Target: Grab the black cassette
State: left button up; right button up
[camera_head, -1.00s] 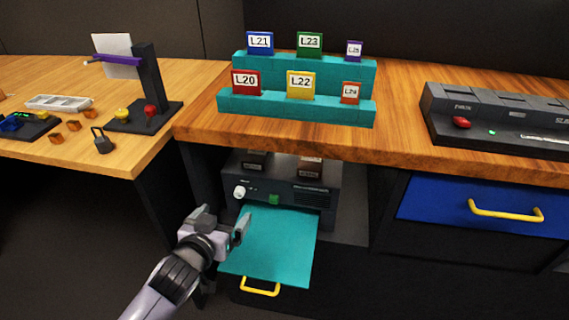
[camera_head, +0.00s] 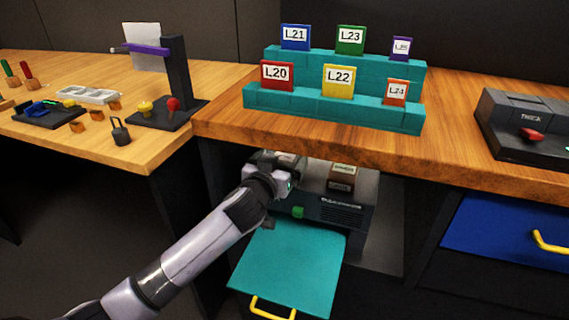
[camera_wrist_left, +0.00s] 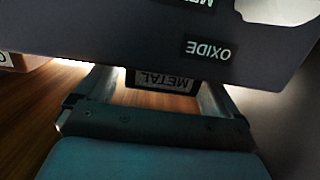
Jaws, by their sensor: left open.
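The black cassette (camera_wrist_left: 133,82) shows in the left wrist view as a dark block with an upside-down METAL label. It lies between the two spread fingers of my left gripper (camera_wrist_left: 155,88), with gaps at its sides. In the head view, my left gripper (camera_head: 277,165) reaches under the wooden counter to the left part of the dark device's top. There it largely hides the black cassette. A brown cassette (camera_head: 342,177) stands on the device to the right. My right gripper is in neither view.
The dark device (camera_head: 335,212) sits below the counter (camera_head: 225,120), with a teal drawer or tray (camera_head: 290,268) jutting out beneath it. A large dark surface labelled OXIDE (camera_wrist_left: 265,72) fills the upper wrist view. A teal rack (camera_head: 345,112) of labelled cards stands above.

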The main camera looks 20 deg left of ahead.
pick_arm(q)
jog(key=shift+w+f, duration=0.2)
jog(key=shift+w, duration=1.05)
jog(key=c, duration=1.1)
